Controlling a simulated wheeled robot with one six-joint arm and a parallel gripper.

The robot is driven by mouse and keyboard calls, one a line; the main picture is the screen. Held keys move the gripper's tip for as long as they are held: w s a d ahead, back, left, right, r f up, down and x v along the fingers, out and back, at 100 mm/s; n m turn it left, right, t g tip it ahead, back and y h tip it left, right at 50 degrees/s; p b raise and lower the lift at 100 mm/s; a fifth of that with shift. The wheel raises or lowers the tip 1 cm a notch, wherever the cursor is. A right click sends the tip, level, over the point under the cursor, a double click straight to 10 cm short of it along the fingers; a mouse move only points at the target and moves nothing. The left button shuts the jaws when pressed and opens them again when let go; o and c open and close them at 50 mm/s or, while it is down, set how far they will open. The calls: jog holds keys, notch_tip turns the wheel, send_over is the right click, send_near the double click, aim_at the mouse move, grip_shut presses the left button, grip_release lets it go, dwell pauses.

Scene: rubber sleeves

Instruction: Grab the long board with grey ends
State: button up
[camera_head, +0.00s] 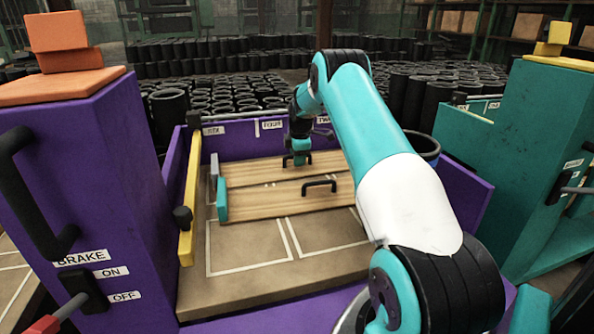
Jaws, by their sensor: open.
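The long wooden board with a grey end (250,173) lies flat at the back of the tan work surface. Its grey left end (214,164) shows; its right end is hidden behind my arm. My gripper (299,160) points down at this board's black handle, at the middle of the board. The jaws are open; whether they are around the handle or just above it I cannot tell. A second wooden board (262,205) with a teal left end (222,200) lies in front, with its own black handle (320,184).
The tan surface (245,245) in front of the boards is bare, with white outlines. A yellow bar (190,200) runs along its left side. Purple walls (110,170) and a teal cabinet (535,150) flank it. Many black rubber sleeves (225,95) stand behind.

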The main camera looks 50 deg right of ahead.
jog(key=shift+w+f, duration=0.1)
jog(key=shift+f, duration=0.3)
grip_shut()
jog(key=shift+r, duration=0.15)
